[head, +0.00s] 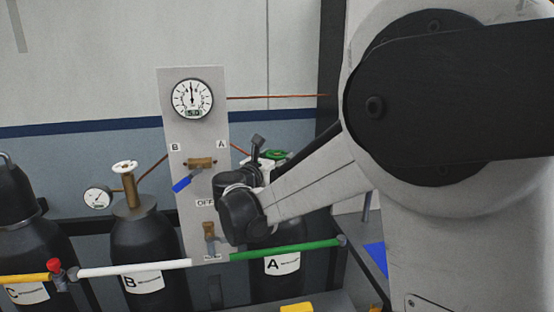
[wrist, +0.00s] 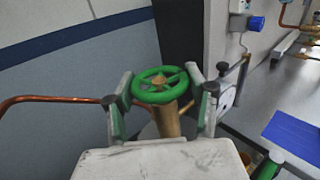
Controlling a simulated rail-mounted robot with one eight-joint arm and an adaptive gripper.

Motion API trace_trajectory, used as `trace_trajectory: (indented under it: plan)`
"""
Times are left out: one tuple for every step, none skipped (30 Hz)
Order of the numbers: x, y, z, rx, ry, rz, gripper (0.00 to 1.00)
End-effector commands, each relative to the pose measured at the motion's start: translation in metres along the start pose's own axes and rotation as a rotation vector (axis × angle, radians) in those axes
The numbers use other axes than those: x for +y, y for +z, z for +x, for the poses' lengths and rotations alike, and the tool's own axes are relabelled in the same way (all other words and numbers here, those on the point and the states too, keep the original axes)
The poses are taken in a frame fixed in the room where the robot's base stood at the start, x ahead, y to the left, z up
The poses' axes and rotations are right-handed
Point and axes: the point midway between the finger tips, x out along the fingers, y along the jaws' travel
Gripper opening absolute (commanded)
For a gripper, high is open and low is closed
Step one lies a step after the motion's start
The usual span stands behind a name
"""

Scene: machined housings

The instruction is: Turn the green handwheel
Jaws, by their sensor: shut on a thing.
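The green handwheel (wrist: 160,85) sits on top of a brass valve stem (wrist: 167,120) in the wrist view. My gripper (wrist: 160,92) has one finger at the wheel's left side and one at its right, and is shut on the rim. In the head view the green handwheel (head: 276,154) shows only in part, behind my gripper (head: 262,150) and wrist. Below it stands the dark cylinder marked A (head: 278,285), partly covered by my arm.
A grey panel (head: 192,140) with a round gauge (head: 192,98) and a blue-handled valve (head: 182,184) stands left of my arm. Cylinder B (head: 145,245) has a white handwheel (head: 125,167). A green bar (head: 285,250) crosses in front of cylinder A. Copper pipe (wrist: 50,99) runs left of the wheel.

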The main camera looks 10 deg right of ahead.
Motion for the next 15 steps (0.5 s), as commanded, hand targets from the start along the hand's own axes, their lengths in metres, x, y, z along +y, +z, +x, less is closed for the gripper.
trace_trajectory:
  plan:
    - [0.0012, -0.0003, 0.0001, 0.0, -0.017, 0.0, 0.23]
    - [0.0011, -0.0003, 0.0003, 0.0, -0.027, 0.0, 0.23]
    - [0.0009, -0.0003, 0.0003, 0.0, -0.039, 0.0, 0.23]
    - [0.001, -0.0003, 0.0004, 0.0, -0.046, 0.0, 0.23]
    - [0.0008, -0.0002, 0.0004, 0.0, -0.053, 0.0, 0.23]
    - [0.0006, -0.0002, 0.0004, 0.0, -0.061, 0.0, 0.23]
    - [0.0007, -0.0001, 0.0004, 0.0, -0.066, 0.0, 0.23]
    - [0.0007, 0.0, 0.0004, 0.0, -0.069, 0.0, 0.23]
    - [0.0006, 0.0, 0.0004, 0.0, -0.073, 0.0, 0.23]
    - [0.0005, 0.0001, 0.0004, 0.0, -0.076, 0.0, 0.23]
    - [0.0003, 0.0002, 0.0004, 0.0, -0.078, 0.0, 0.23]
    - [0.0002, 0.0003, 0.0004, 0.0, -0.079, 0.0, 0.23]
    - [0.0002, 0.0003, 0.0005, 0.0, -0.08, 0.0, 0.23]
    - [0.0001, 0.0004, 0.0005, 0.0, -0.08, 0.0, 0.23]
    - [0.0001, 0.0004, 0.0005, 0.0, -0.08, 0.0, 0.23]
